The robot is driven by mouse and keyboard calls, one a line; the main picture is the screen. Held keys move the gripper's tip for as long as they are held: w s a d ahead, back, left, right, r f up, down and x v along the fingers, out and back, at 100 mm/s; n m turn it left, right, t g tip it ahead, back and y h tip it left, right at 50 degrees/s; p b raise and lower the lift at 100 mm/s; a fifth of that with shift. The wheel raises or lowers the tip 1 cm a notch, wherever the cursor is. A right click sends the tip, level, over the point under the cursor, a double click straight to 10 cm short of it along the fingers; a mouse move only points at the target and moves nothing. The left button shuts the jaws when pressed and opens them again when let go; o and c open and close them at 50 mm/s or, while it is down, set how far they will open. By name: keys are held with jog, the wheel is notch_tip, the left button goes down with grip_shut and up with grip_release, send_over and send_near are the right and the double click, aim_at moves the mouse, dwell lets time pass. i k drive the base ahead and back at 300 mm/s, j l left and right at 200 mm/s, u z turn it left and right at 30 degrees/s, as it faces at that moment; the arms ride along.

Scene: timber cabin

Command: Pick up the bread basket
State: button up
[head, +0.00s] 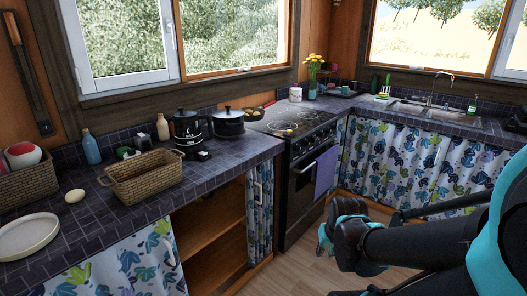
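A tan wicker basket (150,190) with small handles at its ends stands on the dark tiled counter (225,165) at the left. It looks like the bread basket, and its visible inside looks empty. My gripper (325,242) is at the lower middle, low over the floor in front of the stove, well to the right of the basket and apart from it. Only its teal tip shows past my dark arm. Its fingers are too hidden to tell open from shut.
A second wicker basket (30,184) holding bowls, an egg-like object (75,196) and a white plate (28,236) lie left of the basket. A blue bottle (91,148), black kettle (186,128) and pot (229,122) stand behind. The stove (310,165) is right.

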aim_at(133, 180)
jog(key=u, duration=1.3)
jog(key=j, duration=0.2)
jog(key=i+z, duration=0.05)
